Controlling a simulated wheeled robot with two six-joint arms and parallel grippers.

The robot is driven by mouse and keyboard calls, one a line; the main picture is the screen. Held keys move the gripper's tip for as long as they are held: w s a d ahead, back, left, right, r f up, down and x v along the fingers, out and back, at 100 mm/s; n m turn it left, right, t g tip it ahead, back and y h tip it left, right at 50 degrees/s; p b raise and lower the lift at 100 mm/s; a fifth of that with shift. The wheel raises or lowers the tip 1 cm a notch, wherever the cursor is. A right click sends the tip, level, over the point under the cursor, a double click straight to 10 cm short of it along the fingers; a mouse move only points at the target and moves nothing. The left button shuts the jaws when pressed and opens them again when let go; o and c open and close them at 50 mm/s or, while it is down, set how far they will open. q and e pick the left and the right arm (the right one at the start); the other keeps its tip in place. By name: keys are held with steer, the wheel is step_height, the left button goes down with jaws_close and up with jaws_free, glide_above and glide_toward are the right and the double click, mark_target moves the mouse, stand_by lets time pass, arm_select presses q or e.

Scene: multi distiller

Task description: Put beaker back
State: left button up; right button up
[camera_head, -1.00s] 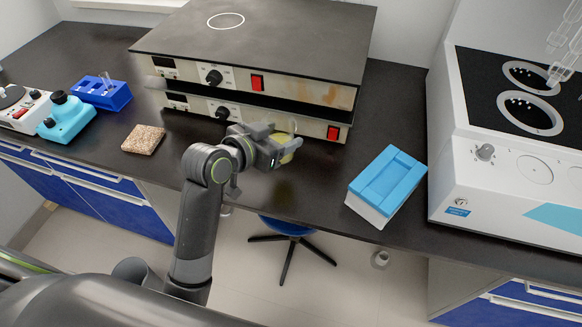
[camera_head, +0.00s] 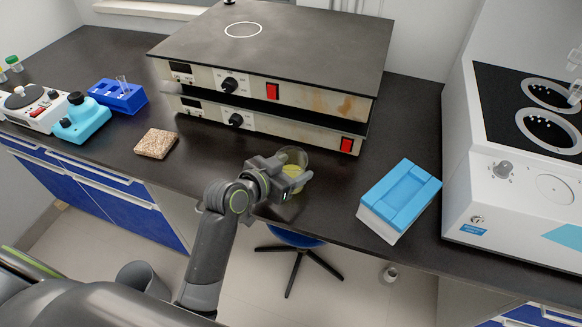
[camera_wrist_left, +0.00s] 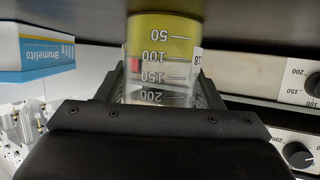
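The beaker (camera_head: 294,160) is clear glass with yellow liquid in its lower part. It is upright at the bench, just in front of the stacked hotplates; whether its base touches the bench is hard to tell. My left gripper (camera_head: 286,174) has its fingers on either side of the beaker and looks shut on it. In the left wrist view the picture is upside down: the beaker (camera_wrist_left: 160,65), with its graduations, fills the gap between the fingers (camera_wrist_left: 162,88). My right gripper is not in view.
Stacked hotplates (camera_head: 270,92) stand directly behind the beaker. A blue and white box (camera_head: 400,199) is to the right, before a white water bath (camera_head: 510,205). A cork-like pad (camera_head: 157,143), a blue tube rack (camera_head: 122,97) and a turquoise device (camera_head: 82,122) are at left. Bench around the beaker is clear.

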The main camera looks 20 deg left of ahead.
arm_select(q)
steer(key=o, duration=0.4)
steer(key=shift+r, duration=0.3)
steer(key=shift+s+a, duration=0.15)
steer(key=shift+s, duration=0.2)
steer(key=v, duration=1.1)
steer(key=shift+s+r, duration=0.1)
